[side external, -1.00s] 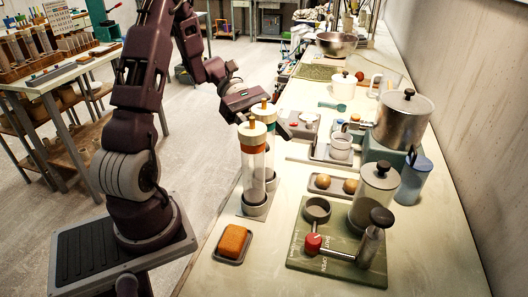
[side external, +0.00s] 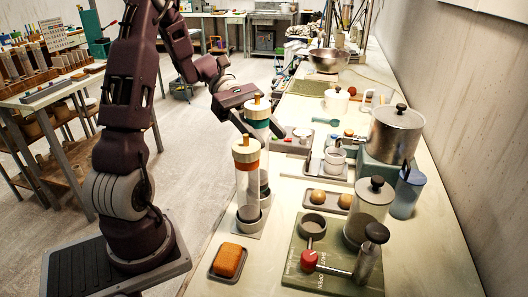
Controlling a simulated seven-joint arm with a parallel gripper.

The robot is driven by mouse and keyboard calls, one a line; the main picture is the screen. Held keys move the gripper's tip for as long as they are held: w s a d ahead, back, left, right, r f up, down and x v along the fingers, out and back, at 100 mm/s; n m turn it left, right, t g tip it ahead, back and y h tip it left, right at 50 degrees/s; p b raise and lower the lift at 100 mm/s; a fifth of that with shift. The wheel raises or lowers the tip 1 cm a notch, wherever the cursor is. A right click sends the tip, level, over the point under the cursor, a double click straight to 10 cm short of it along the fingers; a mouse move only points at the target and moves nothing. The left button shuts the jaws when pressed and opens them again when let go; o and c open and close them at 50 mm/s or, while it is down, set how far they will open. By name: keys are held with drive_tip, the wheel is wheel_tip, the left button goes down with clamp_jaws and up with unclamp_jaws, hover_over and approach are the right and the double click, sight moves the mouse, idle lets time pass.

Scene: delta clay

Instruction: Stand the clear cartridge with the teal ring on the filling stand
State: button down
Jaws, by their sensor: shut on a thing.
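The clear cartridge with the teal ring (side external: 258,124) is upright, with a white cap and a yellow knob. My gripper (side external: 259,126) is shut on it near the ring. A second clear cartridge with an orange ring (side external: 246,157) stands in front, in a grey cup (side external: 249,224) on a pale plate (side external: 244,234). It hides much of the teal-ring cartridge's body. Another grey cup (side external: 266,196) shows just behind; I cannot tell whether the held cartridge's foot is clear of it. I cannot tell for sure which piece is the filling stand.
An orange sponge on a grey dish (side external: 215,274) lies in front. A green board (side external: 295,272) at right carries a round grey holder (side external: 313,223), a red knob (side external: 309,260) and a lidded jar (side external: 370,205).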

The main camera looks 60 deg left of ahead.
sight(260, 103)
wheel_tip(260, 103, up, 5)
drive_tip(key=shift+f, duration=0.1)
drive_tip(key=shift+w+d, duration=0.1)
drive_tip(key=shift+d, duration=0.05)
drive_tip(key=w+d, duration=0.3)
drive_tip(key=d, duration=0.4)
drive_tip(key=w+d, duration=0.2)
drive_tip(key=d, duration=0.6)
drive_tip(key=shift+w+f, duration=0.15)
drive_tip(key=shift+f, duration=2.1)
drive_tip(key=shift+f, duration=2.05)
